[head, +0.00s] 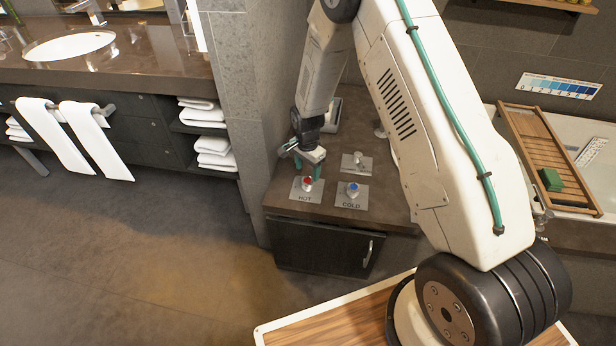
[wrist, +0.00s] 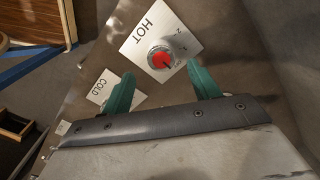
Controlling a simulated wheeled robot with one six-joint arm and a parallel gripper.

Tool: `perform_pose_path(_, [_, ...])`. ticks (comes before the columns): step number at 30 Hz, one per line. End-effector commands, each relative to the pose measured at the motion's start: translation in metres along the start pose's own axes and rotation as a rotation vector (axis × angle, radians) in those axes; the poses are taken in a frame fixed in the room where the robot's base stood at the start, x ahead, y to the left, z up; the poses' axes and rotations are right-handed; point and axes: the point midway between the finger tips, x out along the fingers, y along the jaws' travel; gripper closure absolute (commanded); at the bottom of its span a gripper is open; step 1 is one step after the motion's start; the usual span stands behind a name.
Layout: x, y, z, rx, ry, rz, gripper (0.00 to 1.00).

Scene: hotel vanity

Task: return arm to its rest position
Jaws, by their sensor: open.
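My gripper (head: 308,172) is over the brown counter (head: 283,198), close above the HOT plate (head: 298,194). A silver knob with a red cap (head: 308,182) stands on that plate. In the wrist view my gripper (wrist: 160,88) has its green fingers spread apart, with nothing between them. The red-capped knob (wrist: 162,58) lies just beyond the fingertips in that view. Whether a finger touches it cannot be told. My white arm reaches across the head view, bent down toward the counter.
A COLD plate (head: 345,202) with a blue-capped knob (head: 352,188) is beside the HOT plate. A third plate (head: 357,163) sits behind. A stone wall (head: 245,90) stands close on the left. The bathtub with a wooden rack (head: 530,145) and green block (head: 550,179) is at right.

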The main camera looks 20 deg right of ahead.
Motion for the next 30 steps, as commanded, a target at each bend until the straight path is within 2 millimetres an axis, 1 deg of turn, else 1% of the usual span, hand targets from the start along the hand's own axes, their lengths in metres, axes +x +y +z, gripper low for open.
perform_pose_path(1, [-0.007, 0.000, 0.000, 0.000, 0.000, -0.001, 0.39])
perform_pose_path(3, [-0.013, 0.000, 0.000, 0.000, 0.000, 0.000, 0.39])
perform_pose_path(6, [-0.017, 0.001, 0.000, 0.000, 0.000, 0.001, 0.39])
perform_pose_path(20, [-0.018, 0.001, 0.000, -0.002, 0.000, 0.001, 0.39])
perform_pose_path(23, [-0.018, 0.002, 0.001, -0.036, -0.003, 0.007, 0.39])
perform_pose_path(25, [-0.018, 0.007, 0.003, -0.094, -0.016, 0.033, 0.39])
perform_pose_path(26, [-0.017, 0.014, 0.006, -0.127, -0.027, 0.053, 0.39])
perform_pose_path(28, [-0.014, 0.037, 0.016, -0.218, -0.068, 0.120, 0.39])
perform_pose_path(29, [-0.020, 0.048, 0.020, -0.264, -0.087, 0.145, 0.39])
perform_pose_path(30, [-0.034, 0.058, 0.025, -0.324, -0.107, 0.167, 0.39])
